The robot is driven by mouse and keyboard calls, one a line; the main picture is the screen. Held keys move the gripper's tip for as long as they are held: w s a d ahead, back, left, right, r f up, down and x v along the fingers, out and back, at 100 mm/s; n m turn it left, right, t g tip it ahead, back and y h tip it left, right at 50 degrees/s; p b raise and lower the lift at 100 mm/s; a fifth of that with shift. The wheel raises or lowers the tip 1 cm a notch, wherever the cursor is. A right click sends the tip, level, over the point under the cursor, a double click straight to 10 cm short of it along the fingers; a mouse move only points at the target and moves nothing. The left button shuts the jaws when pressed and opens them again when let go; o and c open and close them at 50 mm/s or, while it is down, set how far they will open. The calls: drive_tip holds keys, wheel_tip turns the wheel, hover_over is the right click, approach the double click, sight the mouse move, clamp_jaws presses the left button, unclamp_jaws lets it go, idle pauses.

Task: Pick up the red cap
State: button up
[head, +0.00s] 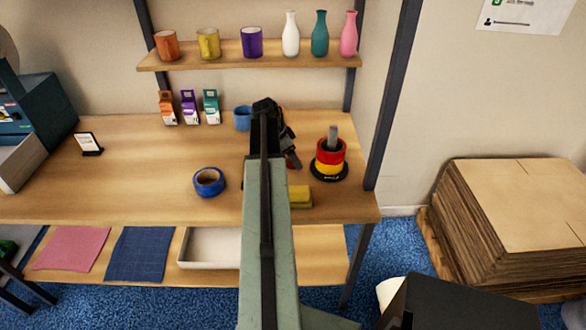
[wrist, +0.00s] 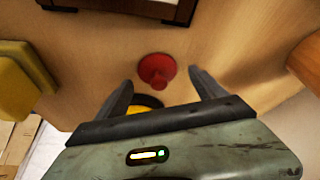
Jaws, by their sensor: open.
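The red cap (wrist: 157,68) lies in the wrist view, a round red disc with a small knob, on the wooden surface. It is just beyond and between the two fingertips of my gripper (wrist: 160,79), which is open with nothing between its fingers. In the head view my arm hides much of that part of the table. My gripper (head: 284,143) is over the table there, and a small red patch (head: 293,162) shows beside it; I cannot tell whether this is the cap.
A stack of red, yellow and black rings on a grey post (head: 331,160) stands right of my gripper. A yellow block (head: 299,196) lies near the front edge. A blue tape roll (head: 209,182) lies left, and a blue mug (head: 243,118) stands behind. The table's left middle is mostly clear.

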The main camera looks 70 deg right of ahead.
drive_tip(key=shift+s+f, duration=0.1)
drive_tip(key=shift+f, duration=0.1)
drive_tip(key=shift+c, duration=0.2)
drive_tip(key=c, duration=1.4)
drive_tip(key=shift+r+p, duration=0.1)
drive_tip(key=shift+p, duration=0.2)
